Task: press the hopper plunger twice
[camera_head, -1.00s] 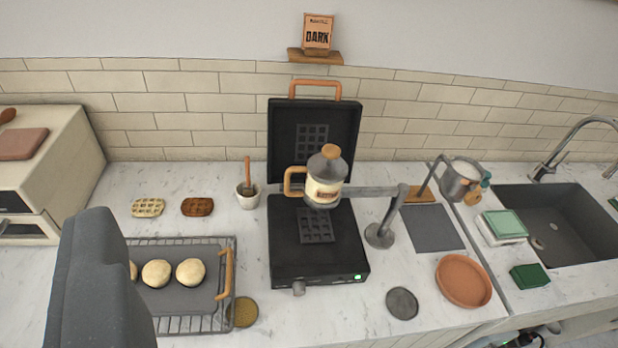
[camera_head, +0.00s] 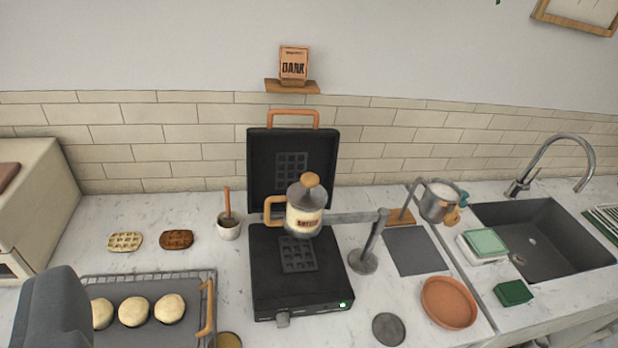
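The hopper (camera_head: 304,222) is a cream jar with a grey lid and an orange handle on its left. Its plunger has a round wooden knob (camera_head: 311,180), which stands up above the lid. The hopper hangs on a grey arm from a stand (camera_head: 363,262), over the open black waffle iron (camera_head: 300,300). A dark grey part of mine (camera_head: 55,312) shows at the lower left, well apart from the hopper. Its fingertips cannot be made out, and I see nothing held.
A wire rack (camera_head: 150,278) with dough balls is at lower left. Two waffles (camera_head: 125,241) and a brush cup (camera_head: 228,230) lie behind it. A milk pitcher (camera_head: 440,203), terracotta dish (camera_head: 449,302) and sink (camera_head: 540,240) are at right. The air before the hopper is clear.

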